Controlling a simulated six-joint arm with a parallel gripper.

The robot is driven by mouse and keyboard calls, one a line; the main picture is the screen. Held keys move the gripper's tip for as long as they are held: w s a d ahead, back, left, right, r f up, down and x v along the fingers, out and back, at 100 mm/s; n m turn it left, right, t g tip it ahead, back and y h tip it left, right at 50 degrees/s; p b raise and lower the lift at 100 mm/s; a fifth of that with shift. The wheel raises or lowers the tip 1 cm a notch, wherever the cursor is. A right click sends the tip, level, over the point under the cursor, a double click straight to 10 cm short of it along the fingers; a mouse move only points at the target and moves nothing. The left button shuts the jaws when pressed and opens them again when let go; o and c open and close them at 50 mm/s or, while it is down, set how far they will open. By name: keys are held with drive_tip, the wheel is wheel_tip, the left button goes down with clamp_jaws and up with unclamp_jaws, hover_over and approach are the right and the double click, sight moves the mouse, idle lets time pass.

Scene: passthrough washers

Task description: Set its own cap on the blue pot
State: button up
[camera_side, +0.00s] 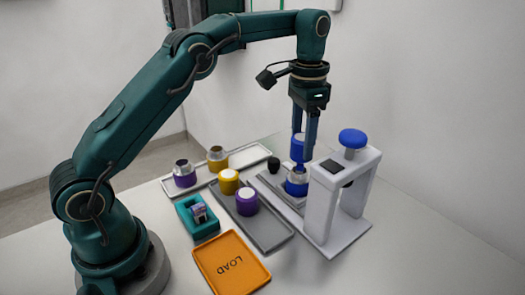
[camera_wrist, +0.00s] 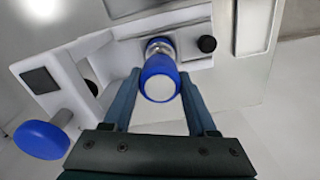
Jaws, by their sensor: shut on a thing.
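The blue pot (camera_side: 296,187), with a silver neck, stands upright on the base of the white press-like stand. In the wrist view its silver neck (camera_wrist: 158,46) shows just beyond the cap. My gripper (camera_side: 304,152) points straight down and is shut on the blue cap (camera_side: 298,146), which has a white top (camera_wrist: 160,88). The cap is upright above the pot, roughly in line with it in the side view. The fingertips partly hide the space between them, so I cannot tell the exact gap.
The white stand (camera_side: 322,208) with a blue knob (camera_side: 352,138) is close at the right. A black knob (camera_side: 273,164) is left of the pot. Purple (camera_side: 184,179) and yellow (camera_side: 217,163) pots, yellow (camera_side: 228,184) and purple (camera_side: 247,204) caps, a teal box (camera_side: 205,231) and orange LOAD tray (camera_side: 231,265) lie left.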

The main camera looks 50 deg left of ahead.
sight(301, 156)
drive_tip(key=shift+f, duration=0.15)
idle(0.3)
drive_tip(key=shift+f, duration=0.8)
drive_tip(key=shift+f, duration=0.2)
drive_tip(key=shift+f, duration=0.45)
drive_tip(key=shift+f, duration=0.4)
idle(0.4)
idle(0.5)
